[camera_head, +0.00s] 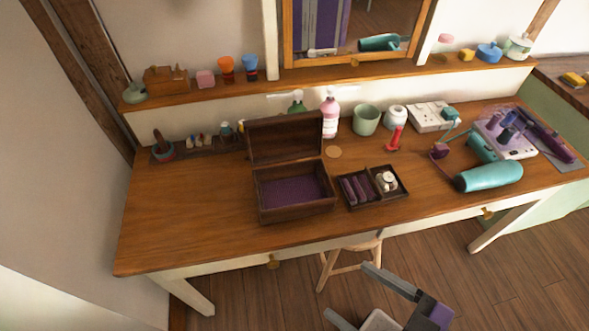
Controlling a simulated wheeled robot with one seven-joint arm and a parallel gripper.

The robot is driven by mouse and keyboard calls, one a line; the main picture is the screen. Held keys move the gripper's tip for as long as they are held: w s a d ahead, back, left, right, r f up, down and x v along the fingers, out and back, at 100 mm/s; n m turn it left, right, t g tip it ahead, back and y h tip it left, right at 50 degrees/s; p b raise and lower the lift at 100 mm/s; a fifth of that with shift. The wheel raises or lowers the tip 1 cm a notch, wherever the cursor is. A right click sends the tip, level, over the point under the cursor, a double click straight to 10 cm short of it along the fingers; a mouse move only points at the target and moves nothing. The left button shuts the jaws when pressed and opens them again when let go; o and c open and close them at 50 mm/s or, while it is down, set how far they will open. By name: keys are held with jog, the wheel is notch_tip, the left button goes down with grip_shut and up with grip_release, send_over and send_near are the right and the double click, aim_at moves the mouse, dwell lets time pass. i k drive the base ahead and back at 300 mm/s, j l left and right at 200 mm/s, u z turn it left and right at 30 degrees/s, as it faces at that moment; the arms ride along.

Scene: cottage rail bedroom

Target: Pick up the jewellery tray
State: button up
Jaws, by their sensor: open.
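The jewellery tray (378,200) is a small dark brown tray lying flat near the front edge of the wooden dressing table (190,205). Its left compartment holds purple ring-roll-like padding, and its right compartment holds a whitish round item that may be a watch. A dark wooden box (294,213) with a raised lid and purple lining stands just left of the tray. My gripper (347,290) is open and empty in front of the table's front edge, nearer the camera than the tray and apart from it.
A teal hairdryer (490,176) lies right of the tray. A red item (394,140), a green cup (366,120) and a pink bottle (330,117) stand behind. A stool (349,262) is below the front edge. The table's left part is clear.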

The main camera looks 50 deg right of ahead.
aim_at(360, 190)
jog(key=l+u, duration=0.2)
jog(key=l, duration=0.25)
jog(key=k+l+u, duration=0.2)
jog(key=l, duration=0.25)
jog(key=l+u, duration=0.15)
jog(key=l, duration=0.3)
jog(key=k+l+u, duration=0.2)
jog(key=l, duration=0.2)
jog(key=k+l+u, duration=0.2)
jog(key=l, duration=0.2)
jog(key=k+l+u, duration=0.2)
jog(key=l, duration=0.15)
jog(key=i+l, duration=0.05)
jog(key=i, duration=0.05)
